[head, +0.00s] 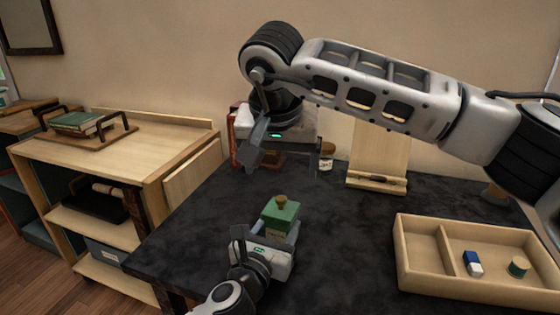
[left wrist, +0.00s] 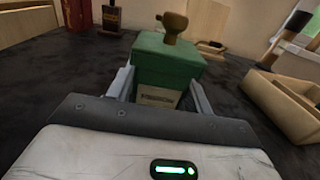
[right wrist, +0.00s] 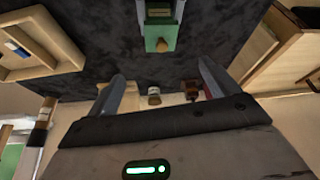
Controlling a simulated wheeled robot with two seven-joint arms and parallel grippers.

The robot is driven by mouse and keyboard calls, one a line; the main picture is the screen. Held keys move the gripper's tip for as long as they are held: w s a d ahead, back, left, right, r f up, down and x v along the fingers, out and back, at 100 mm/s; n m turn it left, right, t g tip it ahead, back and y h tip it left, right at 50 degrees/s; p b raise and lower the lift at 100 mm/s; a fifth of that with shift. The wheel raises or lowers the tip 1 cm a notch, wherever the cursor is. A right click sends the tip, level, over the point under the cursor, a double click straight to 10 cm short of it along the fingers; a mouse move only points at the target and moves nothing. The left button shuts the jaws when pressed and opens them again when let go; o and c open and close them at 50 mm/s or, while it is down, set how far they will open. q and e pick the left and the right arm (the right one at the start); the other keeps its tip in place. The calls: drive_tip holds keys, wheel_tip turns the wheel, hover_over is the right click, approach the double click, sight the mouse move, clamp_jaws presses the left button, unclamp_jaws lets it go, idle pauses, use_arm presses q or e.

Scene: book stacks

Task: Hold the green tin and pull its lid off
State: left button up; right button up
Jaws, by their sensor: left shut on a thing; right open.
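The green tin (head: 278,218) stands on the dark table, with a green lid (left wrist: 168,52) topped by a brass-coloured knob (left wrist: 174,24). A pale label shows on its front in the left wrist view. My left gripper (head: 277,236) is shut on the tin's body, one finger on each side, below the lid. The lid sits on the tin. My right gripper (head: 254,158) is open and empty, above and behind the tin, slightly left of it in the head view. In the right wrist view the tin (right wrist: 159,22) shows at the top, beyond the open fingers (right wrist: 163,88).
At the back stand a small jar (head: 326,157), a red book (head: 234,140) and a wooden stand (head: 377,183). A wooden shelf unit (head: 120,160) is at the left.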

sight(283, 198)
drive_tip(key=x, duration=1.2)
drive_tip(key=shift+c, duration=0.4)
drive_tip(key=c, duration=1)
drive_tip(key=shift+c, duration=0.2)
drive_tip(key=shift+r, duration=0.3)
drive_tip(key=shift+r, duration=0.9)
drive_tip(key=shift+c, duration=0.2)
drive_tip(key=shift+r, duration=2)
use_arm(q)
drive_tip(key=o, duration=1.5)
drive_tip(key=shift+c, duration=0.2)
